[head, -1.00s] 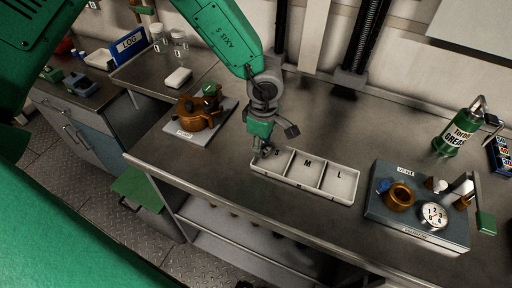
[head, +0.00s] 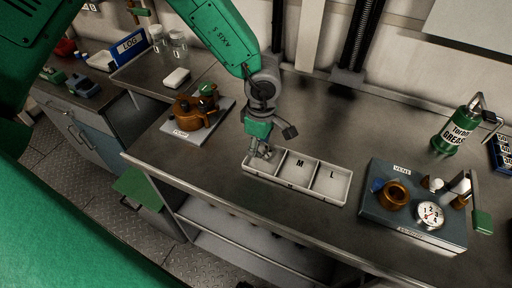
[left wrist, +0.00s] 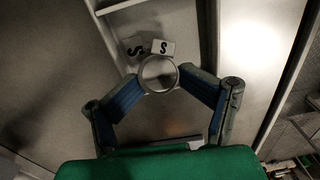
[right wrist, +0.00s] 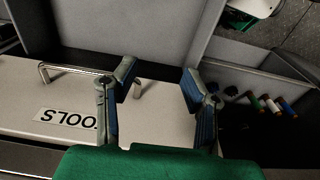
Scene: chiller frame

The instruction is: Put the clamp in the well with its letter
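The clamp (left wrist: 159,73) is a round metal ring with a white tag (left wrist: 163,47) marked S. It sits between the fingertips of my left gripper (left wrist: 160,80), which look closed against both its sides. In the head view my left gripper (head: 262,152) points down at the left well of the white tray (head: 297,187). The other wells show M (head: 299,163) and L (head: 333,173). A dark S (left wrist: 133,48) shows beside the tag in the left wrist view. Whether the clamp touches the well floor is unclear. My right gripper (right wrist: 156,85) is open and empty.
A grey box with a gauge (head: 429,214) stands right of the tray, and a brown valve part (head: 194,109) on a plate to its left. A green grease can (head: 455,130) stands further right. The right wrist view shows a TOOLS drawer (right wrist: 68,117).

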